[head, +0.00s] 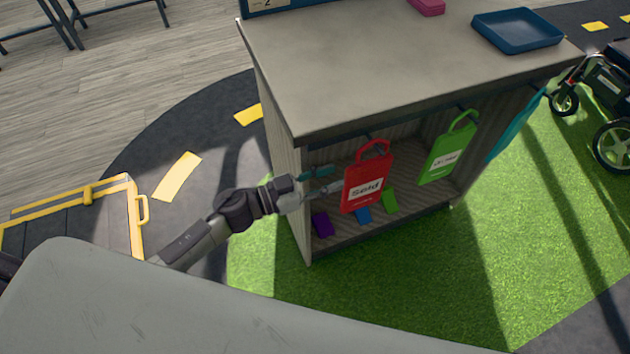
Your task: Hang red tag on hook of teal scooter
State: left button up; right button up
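The red tag (362,192), with a white "Sold" label, hangs by its loop handle from a peg at the front of the grey-topped stand. My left gripper (334,179) is at the stand's left front, with its fingers apart and pointing right at the tag's left edge. No object shows between the fingers; whether a fingertip touches the tag I cannot tell. My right gripper is out of view. No teal scooter can be made out; a dark wheeled vehicle (608,85) is partly visible at the right edge.
A green tag (446,155) and a teal tag (516,128) hang right of the red one. Small purple, blue and green pieces lie on the stand's lower shelf. The stand's top (400,60) holds a blue tray (517,30). A yellow-framed platform (70,215) is at left.

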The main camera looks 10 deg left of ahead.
pick_arm(q)
send_over(364, 181)
jog(key=shift+w+d, duration=0.15)
jog(key=shift+w, duration=0.15)
jog(key=c, duration=0.6)
grip_shut()
